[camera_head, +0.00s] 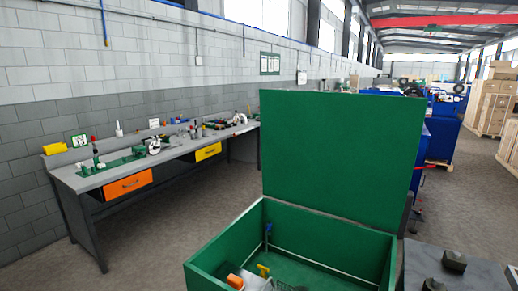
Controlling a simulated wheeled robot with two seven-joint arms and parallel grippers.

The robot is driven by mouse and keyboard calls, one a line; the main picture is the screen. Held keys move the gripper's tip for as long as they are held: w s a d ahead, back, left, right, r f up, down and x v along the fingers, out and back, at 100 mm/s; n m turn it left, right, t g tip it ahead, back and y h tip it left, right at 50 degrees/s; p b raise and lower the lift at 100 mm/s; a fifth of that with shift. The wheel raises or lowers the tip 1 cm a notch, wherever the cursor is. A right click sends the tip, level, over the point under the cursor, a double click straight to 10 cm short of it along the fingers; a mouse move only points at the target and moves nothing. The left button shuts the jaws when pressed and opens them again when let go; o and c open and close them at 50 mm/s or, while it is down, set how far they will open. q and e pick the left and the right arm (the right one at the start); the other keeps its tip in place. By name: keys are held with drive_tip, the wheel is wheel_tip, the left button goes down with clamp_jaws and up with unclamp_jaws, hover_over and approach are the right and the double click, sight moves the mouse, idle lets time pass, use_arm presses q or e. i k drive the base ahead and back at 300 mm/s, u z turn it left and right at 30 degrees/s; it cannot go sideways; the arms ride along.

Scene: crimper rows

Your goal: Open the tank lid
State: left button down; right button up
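The tank (225,239) is a green open-topped box at the bottom centre, cut off by the lower edge of the picture. Its lid (340,150) is a flat green panel. The lid stands raised, close to upright, along the tank's back edge, so the inside is visible. Inside are a blue piece (268,230), a yellow piece (263,270) and an orange-and-white item (236,281) partly cut off below. Neither of my grippers shows in this view.
A workbench (160,165) with an orange drawer (130,184), a yellow drawer (208,152) and several tools runs along the left wall. A grey surface (415,262) with dark blocks is right of the tank. Floor (190,215) between bench and tank is clear.

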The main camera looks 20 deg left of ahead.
sight(352, 156)
drive_tip(key=u, duration=1.35)
drive_tip(key=i, duration=0.9)
drive_tip(key=z, duration=1.5)
